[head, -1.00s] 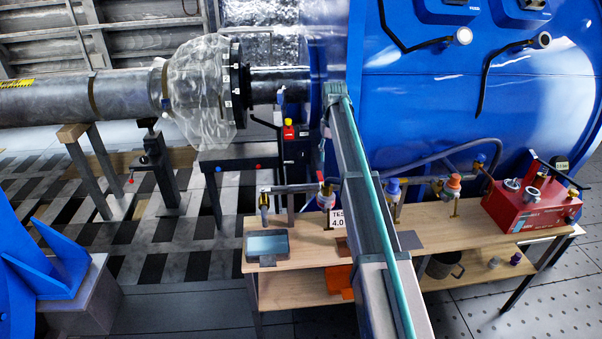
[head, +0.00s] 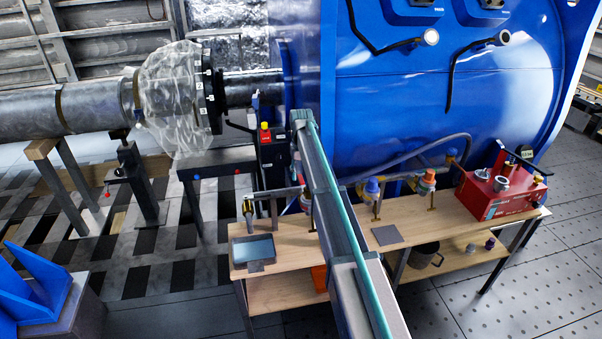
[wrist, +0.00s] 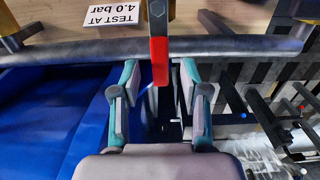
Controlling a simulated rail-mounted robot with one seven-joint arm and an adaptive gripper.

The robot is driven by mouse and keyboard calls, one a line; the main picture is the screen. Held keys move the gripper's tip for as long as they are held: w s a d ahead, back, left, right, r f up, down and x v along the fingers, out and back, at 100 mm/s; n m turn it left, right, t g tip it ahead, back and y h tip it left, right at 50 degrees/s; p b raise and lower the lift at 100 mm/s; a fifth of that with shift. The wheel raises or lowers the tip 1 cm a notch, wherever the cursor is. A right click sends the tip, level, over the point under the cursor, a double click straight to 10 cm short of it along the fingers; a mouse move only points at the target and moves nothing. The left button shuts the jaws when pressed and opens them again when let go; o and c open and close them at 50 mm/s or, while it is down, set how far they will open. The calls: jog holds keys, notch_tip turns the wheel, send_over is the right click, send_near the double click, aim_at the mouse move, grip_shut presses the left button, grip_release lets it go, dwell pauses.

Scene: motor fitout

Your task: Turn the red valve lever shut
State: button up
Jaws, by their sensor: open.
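The red valve lever (wrist: 159,62) shows in the wrist view, standing out from a grey pipe (wrist: 60,52) toward my gripper. My gripper (wrist: 160,76) is open, with one teal-and-grey finger on each side of the lever's free end in the picture. A gap shows on both sides, and I cannot tell whether the lever's end is at the same depth as the fingertips. In the head view my arm hides most of this valve, and my gripper is not clearly seen.
A white sign reading "TEST AT 4.0 bar" (wrist: 113,15) lies beyond the pipe. The wooden bench (head: 283,238) carries a red pump box (head: 490,195), a dark tray (head: 252,248) and other valves, one with an orange top (head: 427,176). A large blue tank (head: 400,110) stands behind.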

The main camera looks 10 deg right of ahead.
jog(key=shift+f, duration=0.45)
grip_shut()
